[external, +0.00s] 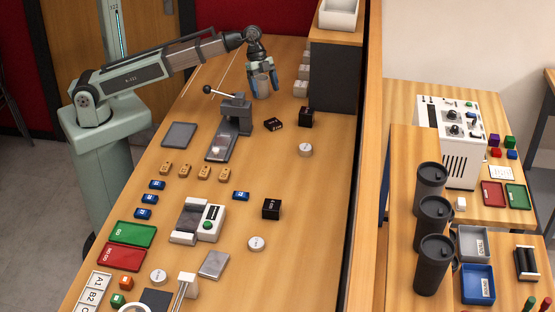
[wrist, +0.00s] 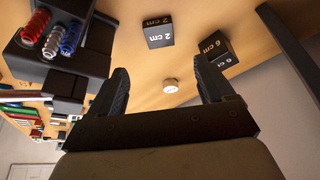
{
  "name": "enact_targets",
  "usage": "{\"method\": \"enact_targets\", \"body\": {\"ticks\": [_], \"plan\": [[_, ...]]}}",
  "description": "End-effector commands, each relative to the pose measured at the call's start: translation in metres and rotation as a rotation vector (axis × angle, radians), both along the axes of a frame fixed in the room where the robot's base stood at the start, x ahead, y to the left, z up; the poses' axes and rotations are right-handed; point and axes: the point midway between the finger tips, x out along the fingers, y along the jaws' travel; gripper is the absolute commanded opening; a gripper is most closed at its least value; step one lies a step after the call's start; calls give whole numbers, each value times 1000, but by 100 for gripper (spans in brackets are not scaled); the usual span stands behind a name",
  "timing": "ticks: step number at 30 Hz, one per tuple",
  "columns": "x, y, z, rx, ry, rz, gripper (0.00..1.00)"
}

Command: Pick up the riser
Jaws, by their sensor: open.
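Three black blocks with white lettering stand on the bench. The one marked 2 cm (external: 273,124) is low and flat; it also shows in the wrist view (wrist: 158,31). A taller one (external: 306,117) stands to its right and reads 6 cm in the wrist view (wrist: 216,48). A third black block (external: 271,209) sits nearer the front. My gripper (external: 262,92) is open above the back of the bench, beyond the 2 cm block. In the wrist view its fingers (wrist: 160,82) are apart, with no block between them.
A lever press (external: 236,112) stands left of the 2 cm block and shows large in the wrist view (wrist: 65,40). A dark cabinet (external: 333,75) stands at the back right. A white disc (external: 306,150) lies in front of the 6 cm block.

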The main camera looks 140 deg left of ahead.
Motion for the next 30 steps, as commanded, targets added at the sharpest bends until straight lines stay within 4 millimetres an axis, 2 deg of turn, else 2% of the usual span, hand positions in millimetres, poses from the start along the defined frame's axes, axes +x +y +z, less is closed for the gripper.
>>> {"method": "enact_targets", "body": {"ticks": [8, 11, 13, 20, 26, 30], "plan": [[1, 0, 0, -1, 1, 1, 85], [12, -1, 1, -11, 9, 12, 85], [28, -4, 2, -27, 21, 30, 85], [114, -28, 7, -105, 100, 150, 85], [193, -65, 11, -153, 179, 278, 85], [247, -98, 14, -174, 232, 370, 85]]}}
